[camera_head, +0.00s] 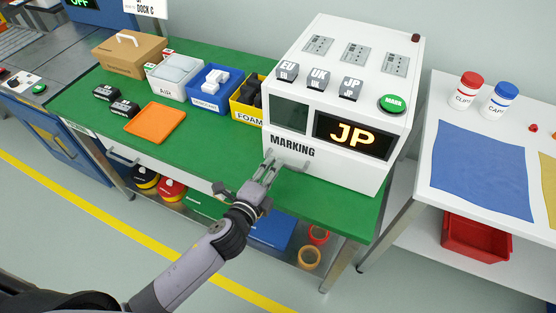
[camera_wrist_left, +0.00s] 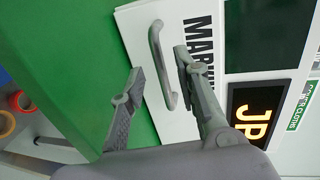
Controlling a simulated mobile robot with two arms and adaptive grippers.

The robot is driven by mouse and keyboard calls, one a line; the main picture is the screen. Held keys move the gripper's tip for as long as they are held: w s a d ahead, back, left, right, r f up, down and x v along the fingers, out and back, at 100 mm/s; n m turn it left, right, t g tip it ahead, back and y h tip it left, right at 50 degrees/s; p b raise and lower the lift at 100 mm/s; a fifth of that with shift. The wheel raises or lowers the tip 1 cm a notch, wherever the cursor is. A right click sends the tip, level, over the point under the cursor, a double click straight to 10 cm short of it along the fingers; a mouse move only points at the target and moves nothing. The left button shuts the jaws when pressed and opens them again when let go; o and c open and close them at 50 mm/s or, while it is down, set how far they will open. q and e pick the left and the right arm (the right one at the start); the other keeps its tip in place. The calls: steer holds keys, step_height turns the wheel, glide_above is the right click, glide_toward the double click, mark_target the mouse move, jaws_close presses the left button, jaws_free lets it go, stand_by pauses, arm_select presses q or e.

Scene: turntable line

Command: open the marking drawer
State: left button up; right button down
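The marking machine is a white box (camera_head: 345,180) at the right end of the green bench, with "MARKING" on its lower front and "JP" lit on its dark display (camera_head: 352,136). Its drawer front (camera_wrist_left: 152,15) bears a grey bar handle (camera_wrist_left: 161,62); the drawer looks shut. My left gripper (camera_head: 269,163) is just in front of the drawer's left part. In the left wrist view my left gripper (camera_wrist_left: 158,65) is open, its fingers on either side of the handle in the picture; I cannot tell whether they touch it. My right gripper is not in view.
Three dark-and-grey blocks marked EU, UK and JP (camera_head: 350,89) and a green MARK button (camera_head: 392,103) are on the machine. An orange tray (camera_head: 156,123) and several bins stand left on the bench. A white table (camera_head: 428,192) stands at the right.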

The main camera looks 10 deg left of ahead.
arm_select(q)
steer(key=shift+x, duration=2)
steer(key=shift+c, duration=0.2)
jaws_close()
